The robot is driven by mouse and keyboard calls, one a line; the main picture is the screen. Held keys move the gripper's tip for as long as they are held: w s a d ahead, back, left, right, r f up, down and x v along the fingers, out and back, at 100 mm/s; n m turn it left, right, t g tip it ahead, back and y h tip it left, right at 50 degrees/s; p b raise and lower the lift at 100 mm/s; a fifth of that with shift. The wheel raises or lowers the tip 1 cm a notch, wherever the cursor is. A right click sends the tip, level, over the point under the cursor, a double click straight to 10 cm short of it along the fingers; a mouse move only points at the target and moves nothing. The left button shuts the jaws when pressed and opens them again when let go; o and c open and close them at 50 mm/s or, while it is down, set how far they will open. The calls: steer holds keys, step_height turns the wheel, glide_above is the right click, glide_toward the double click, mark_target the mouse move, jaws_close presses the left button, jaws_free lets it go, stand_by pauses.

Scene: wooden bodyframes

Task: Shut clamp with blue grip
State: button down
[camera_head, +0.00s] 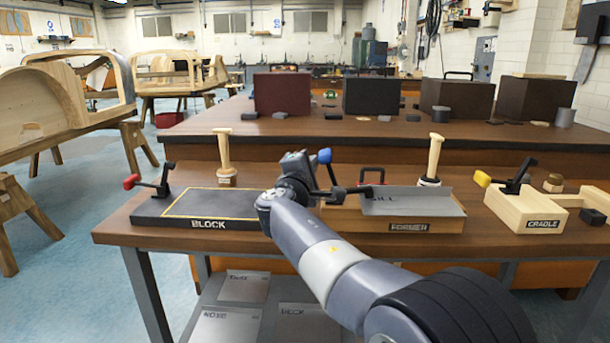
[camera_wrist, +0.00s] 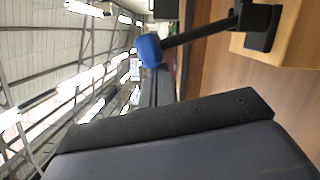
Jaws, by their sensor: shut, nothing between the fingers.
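The clamp with the blue grip (camera_head: 325,156) is mounted at the left end of the wooden block marked FORMER (camera_head: 408,227). Its dark lever stands steeply up from its base, with the blue grip at the top. In the wrist view the blue grip (camera_wrist: 149,50) is at the upper middle, and its black lever runs right to a black base on wood. My gripper (camera_head: 298,160) is shut and empty, just left of the blue grip in the head view. Its dark body fills the bottom of the wrist view. I cannot tell whether it touches the grip.
A grey metal sheet (camera_head: 415,203) lies on the FORMER block. A red-grip clamp (camera_head: 131,181) is on the BLOCK board (camera_head: 165,222) at left. A yellow-grip clamp (camera_head: 482,178) is on the CRADLE frame (camera_head: 525,215) at right. Wooden-handled tools stand behind.

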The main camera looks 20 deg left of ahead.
steer(key=shift+w+d+r+m, duration=0.15)
steer(key=shift+d+r+m, duration=0.2)
steer(key=shift+d+m, duration=0.3)
stand_by(0.4)
